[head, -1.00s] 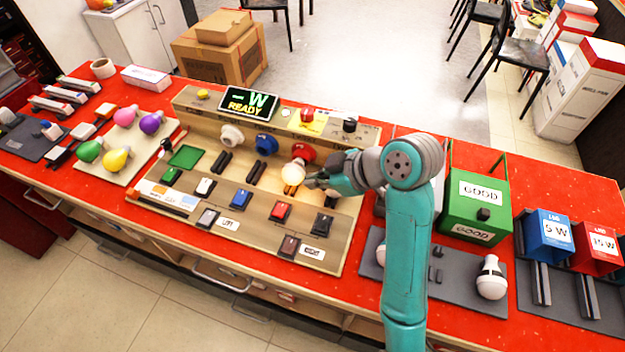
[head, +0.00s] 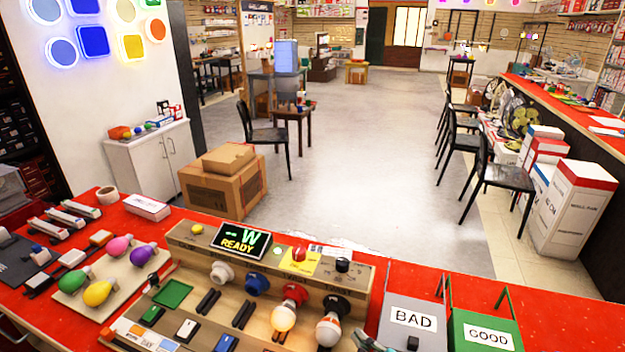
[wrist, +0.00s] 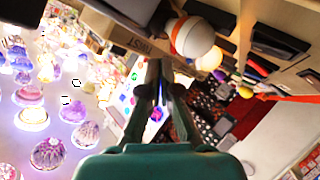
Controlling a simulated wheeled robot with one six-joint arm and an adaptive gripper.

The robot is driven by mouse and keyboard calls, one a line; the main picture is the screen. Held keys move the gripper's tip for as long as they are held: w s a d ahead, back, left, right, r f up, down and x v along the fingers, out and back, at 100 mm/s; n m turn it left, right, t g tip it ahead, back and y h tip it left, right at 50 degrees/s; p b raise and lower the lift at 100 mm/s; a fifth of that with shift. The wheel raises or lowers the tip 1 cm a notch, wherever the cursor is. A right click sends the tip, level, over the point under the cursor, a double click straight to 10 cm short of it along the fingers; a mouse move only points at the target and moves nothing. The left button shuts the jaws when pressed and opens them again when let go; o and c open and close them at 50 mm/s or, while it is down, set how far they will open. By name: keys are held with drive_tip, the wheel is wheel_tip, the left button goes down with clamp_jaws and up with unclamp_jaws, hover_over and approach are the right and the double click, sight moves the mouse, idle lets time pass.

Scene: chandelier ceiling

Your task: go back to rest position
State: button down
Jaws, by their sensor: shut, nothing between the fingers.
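My gripper (wrist: 157,85) shows in the wrist view with its two dark fingers together and nothing between them. A white bulb with an orange band (wrist: 190,38) is beyond the fingers, apart from them, with a glowing bulb (wrist: 209,60) beside it. In the head view the lit bulb (head: 283,318) sits in the red socket of the wooden test board (head: 190,243). A small part of my arm shows at the bottom edge; the fingers cannot be made out there.
A display (head: 240,239) on the board reads "W READY". Coloured bulbs (head: 98,292) lie on a tray at left. The BAD bin (head: 412,319) and GOOD bin (head: 486,334) stand at right. Cardboard boxes (head: 222,180) and black chairs (head: 497,178) stand on the floor behind the red counter.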

drive_tip(key=s+d+t+h, duration=0.1)
drive_tip(key=s+d, duration=0.1)
drive_tip(key=s, duration=0.1)
drive_tip(key=s+d+m+t+h, duration=0.1)
drive_tip(key=s+d, duration=0.2)
drive_tip(key=s, duration=0.1)
drive_tip(key=s+d+f+m+t+h, duration=0.1)
drive_tip(key=s+d, duration=0.2)
drive_tip(key=shift+s+t+h, duration=0.15)
drive_tip(key=shift+t+h, duration=0.25)
drive_tip(key=s+f+m+g, duration=0.1)
drive_tip(key=s+m, duration=0.3)
drive_tip(key=s, duration=1)
drive_tip(key=s+a+f+m+h, duration=0.1)
drive_tip(key=s+f+m, duration=0.2)
drive_tip(key=s, duration=1.1)
drive_tip(key=shift+s+a+m+g, duration=0.2)
drive_tip(key=shift+s+m+g, duration=0.2)
drive_tip(key=shift+m, duration=0.7)
